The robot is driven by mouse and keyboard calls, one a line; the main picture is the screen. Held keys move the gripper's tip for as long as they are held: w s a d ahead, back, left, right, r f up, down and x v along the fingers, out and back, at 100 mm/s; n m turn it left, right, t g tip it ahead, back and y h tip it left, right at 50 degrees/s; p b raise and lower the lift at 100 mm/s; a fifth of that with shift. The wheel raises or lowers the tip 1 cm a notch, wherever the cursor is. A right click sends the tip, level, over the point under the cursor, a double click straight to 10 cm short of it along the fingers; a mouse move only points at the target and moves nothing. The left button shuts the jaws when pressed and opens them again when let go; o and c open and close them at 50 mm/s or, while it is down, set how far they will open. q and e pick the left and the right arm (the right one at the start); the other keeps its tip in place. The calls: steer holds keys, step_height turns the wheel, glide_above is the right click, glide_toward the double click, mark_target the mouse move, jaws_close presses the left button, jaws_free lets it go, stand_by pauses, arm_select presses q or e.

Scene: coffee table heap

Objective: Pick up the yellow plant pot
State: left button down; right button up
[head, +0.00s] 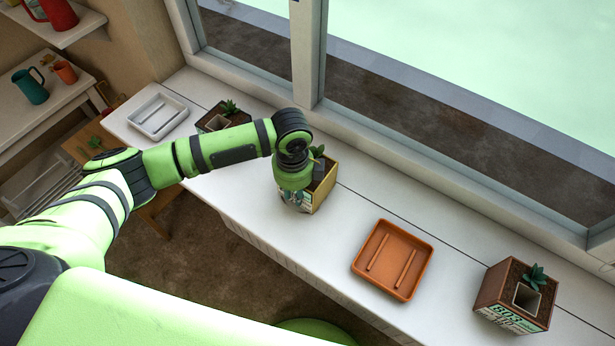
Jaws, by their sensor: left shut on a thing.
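The yellow plant pot (326,189) stands on the white window sill (375,204) near the middle of the head view. It is square, with a patterned front and some green leaves at its top. My left arm reaches in from the left, and my left gripper (301,190) is at the pot's near left side, shut on it. The wrist covers part of the pot, and the fingertips are mostly hidden. I cannot tell any gap between pot and sill. My right gripper is not in view.
An orange tray (415,262) lies right of the pot. A brown pot with a succulent (509,299) stands at the far right. A white tray (158,115) and a dark planter (213,122) are left. The window frame (309,60) rises behind.

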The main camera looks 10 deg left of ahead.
arm_select(q)
steer(key=shift+w+r, duration=0.1)
steer(key=shift+r, duration=0.05)
steer(key=shift+r, duration=0.5)
step_height(320, 180, up, 3)
steer(key=shift+b, duration=0.8)
steer(key=s+d+r+b, duration=0.2)
steer(key=s+d+r, duration=0.3)
steer(key=d, duration=0.5)
steer(key=shift+s+d+r, duration=0.15)
steer(key=shift+s+r, duration=0.2)
steer(key=shift+r, duration=0.6)
